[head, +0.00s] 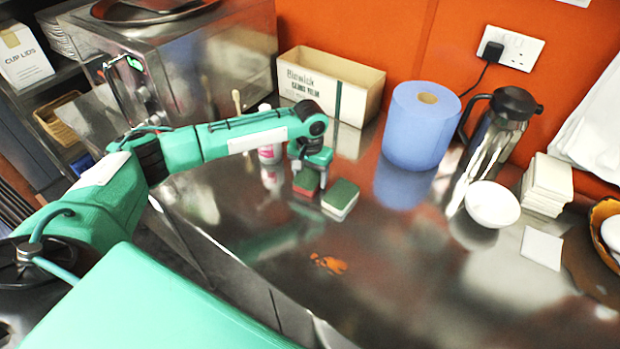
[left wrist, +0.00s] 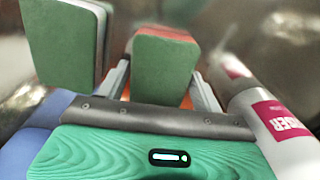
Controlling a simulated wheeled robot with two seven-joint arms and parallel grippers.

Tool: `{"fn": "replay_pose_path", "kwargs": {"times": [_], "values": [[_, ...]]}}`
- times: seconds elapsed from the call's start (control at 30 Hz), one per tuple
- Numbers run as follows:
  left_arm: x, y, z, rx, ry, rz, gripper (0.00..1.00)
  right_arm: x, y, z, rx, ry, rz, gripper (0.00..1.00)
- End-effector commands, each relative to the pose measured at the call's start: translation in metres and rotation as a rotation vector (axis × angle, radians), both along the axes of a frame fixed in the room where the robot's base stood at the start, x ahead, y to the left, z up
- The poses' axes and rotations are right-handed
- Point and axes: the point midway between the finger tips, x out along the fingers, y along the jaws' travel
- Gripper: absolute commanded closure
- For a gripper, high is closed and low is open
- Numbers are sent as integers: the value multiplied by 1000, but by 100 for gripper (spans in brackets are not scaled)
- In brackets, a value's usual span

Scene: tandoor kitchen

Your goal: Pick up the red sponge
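The red sponge (head: 306,184), with a green top and a red lower layer, sits on the steel counter. My left gripper (head: 309,168) points down at it and partly hides it. In the left wrist view the sponge (left wrist: 165,68) shows its green face between the two fingers of my left gripper (left wrist: 162,75). The fingers are apart, one on each side, with narrow gaps visible; contact at the tips is not clear. A second sponge, green and white (head: 341,197), lies just to the right. It also shows in the left wrist view (left wrist: 62,45). My right gripper is out of view.
A pink-and-white bottle (head: 269,150) stands close to the left gripper and shows in the left wrist view (left wrist: 272,125). A cream box (head: 330,80), blue paper roll (head: 421,125), flask (head: 497,130) and white bowl (head: 492,204) stand behind or right. Orange scraps (head: 328,263) lie in front.

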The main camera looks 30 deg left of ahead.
Motion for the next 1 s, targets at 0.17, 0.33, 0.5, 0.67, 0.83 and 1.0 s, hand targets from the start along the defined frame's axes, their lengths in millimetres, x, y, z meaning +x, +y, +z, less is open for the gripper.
{"fn": "replay_pose_path", "kwargs": {"times": [0.17, 0.33, 0.5, 0.67, 0.83, 1.0], "values": [[0, 0, 0, 0, 0, 0, 63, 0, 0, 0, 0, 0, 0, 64], [0, 0, 0, 0, 0, 0, 63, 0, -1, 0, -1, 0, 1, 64], [0, 0, 1, -1, 0, 0, 63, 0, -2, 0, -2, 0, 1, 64], [1, 0, 10, -2, -2, 1, 63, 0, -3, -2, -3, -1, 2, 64], [1, 0, 34, -2, -3, 1, 63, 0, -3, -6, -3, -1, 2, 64], [1, -1, 78, -2, -5, -1, 63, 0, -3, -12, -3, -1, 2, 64]]}}
